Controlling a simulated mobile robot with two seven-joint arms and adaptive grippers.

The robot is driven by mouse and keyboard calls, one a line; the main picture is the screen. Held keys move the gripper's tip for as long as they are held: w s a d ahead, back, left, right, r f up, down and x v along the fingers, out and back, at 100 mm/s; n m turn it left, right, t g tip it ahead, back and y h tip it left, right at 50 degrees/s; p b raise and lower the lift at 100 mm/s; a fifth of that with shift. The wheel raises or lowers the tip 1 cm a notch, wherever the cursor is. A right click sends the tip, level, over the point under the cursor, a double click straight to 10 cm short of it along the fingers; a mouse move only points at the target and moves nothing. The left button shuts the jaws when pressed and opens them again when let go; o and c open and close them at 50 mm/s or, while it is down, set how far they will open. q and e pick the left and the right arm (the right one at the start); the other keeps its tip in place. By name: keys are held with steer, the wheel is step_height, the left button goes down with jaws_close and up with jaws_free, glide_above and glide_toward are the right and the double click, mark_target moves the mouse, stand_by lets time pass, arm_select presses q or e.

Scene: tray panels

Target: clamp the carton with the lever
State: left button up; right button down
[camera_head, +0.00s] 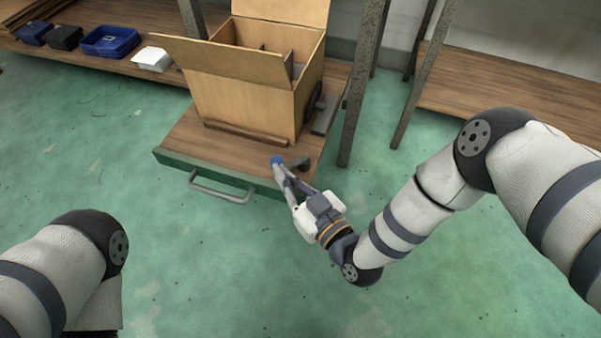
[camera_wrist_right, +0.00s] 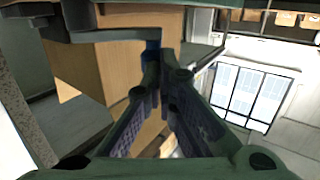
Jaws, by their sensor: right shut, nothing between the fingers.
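The open-topped carton (camera_head: 245,100) stands upright on the wooden tray panel (camera_head: 190,135), its flaps raised or spread. A dark round part (camera_head: 313,101) and a grey block (camera_head: 326,115) are beside its right side; I cannot tell whether they touch it. The lever shows as a blue tip (camera_head: 277,160) near the panel's front edge, and as a grey bar (camera_wrist_right: 115,35) in the right wrist view. My right gripper (camera_head: 280,168) is shut and empty, its fingertips at the blue tip, partly hiding it. My left gripper is out of view.
A grey handle (camera_head: 220,190) sticks out from the panel's front. A metal post (camera_head: 360,90) stands to the right of the carton. Blue bins (camera_head: 110,41) and a white box (camera_head: 152,59) sit on the left shelf. The green floor in front is clear.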

steer(key=m+t+h, duration=0.1)
steer(key=w+a+m+h, duration=0.1)
steer(key=h, duration=0.1)
steer(key=shift+a+m+t+h+p, duration=0.25)
steer(key=shift+m+t+h+p, duration=0.05)
steer(key=shift+t, duration=0.1)
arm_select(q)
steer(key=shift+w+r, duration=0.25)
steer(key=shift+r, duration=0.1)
arm_select(e)
steer(key=shift+x, duration=1)
steer(key=shift+a, duration=0.25)
